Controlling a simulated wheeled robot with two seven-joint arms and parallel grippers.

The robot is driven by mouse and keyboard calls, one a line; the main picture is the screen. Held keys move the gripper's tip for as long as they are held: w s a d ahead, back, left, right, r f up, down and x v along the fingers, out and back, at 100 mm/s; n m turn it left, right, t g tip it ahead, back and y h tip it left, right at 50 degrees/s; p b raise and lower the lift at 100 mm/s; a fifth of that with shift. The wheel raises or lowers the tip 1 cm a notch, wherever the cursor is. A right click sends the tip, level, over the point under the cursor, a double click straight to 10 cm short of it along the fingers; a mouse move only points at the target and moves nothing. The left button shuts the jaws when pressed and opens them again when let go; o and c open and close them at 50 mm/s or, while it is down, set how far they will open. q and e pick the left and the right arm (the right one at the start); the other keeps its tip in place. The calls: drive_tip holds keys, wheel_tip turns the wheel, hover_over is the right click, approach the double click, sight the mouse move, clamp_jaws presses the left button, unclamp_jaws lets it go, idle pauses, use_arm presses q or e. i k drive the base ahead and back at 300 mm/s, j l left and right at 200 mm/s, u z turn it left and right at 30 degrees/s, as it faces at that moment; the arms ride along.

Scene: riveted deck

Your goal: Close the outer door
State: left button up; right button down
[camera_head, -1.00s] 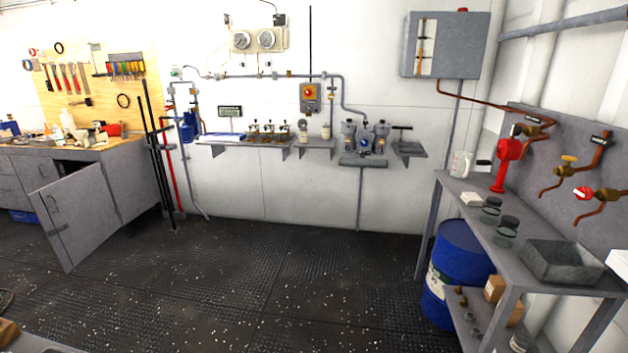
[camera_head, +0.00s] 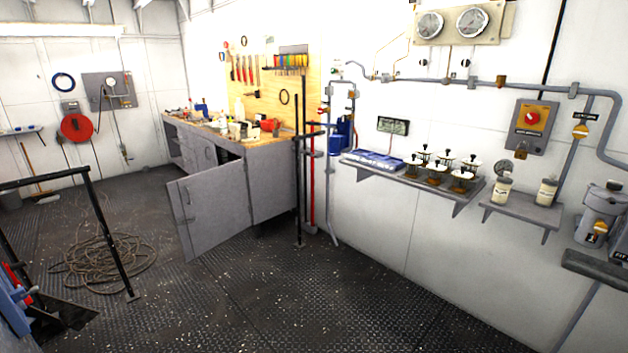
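A grey cabinet door (camera_head: 215,212) stands open at the near end of the workbench (camera_head: 268,182), left of the middle in the head view. It swings out to the left and toward me over the deck. A bar handle shows near its left edge. A dark opening shows above and behind the door, and the inside is mostly hidden. I cannot tell from this frame whether this is the outer door; no other open door shows. Neither of my grippers is in view.
Black upright poles (camera_head: 298,170) stand by the bench's right end. A coiled rope (camera_head: 105,262) lies on the deck at left, beside a black frame (camera_head: 108,228). A wall shelf (camera_head: 415,180) holds several small items. The deck in front of the door is clear.

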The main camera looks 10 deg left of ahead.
sight(218, 198)
drive_tip(key=i+j+u, duration=0.35)
drive_tip(key=i+j, duration=0.2)
drive_tip(key=i, duration=0.25)
drive_tip(key=i+j+u, duration=0.2)
drive_tip(key=i, duration=0.25)
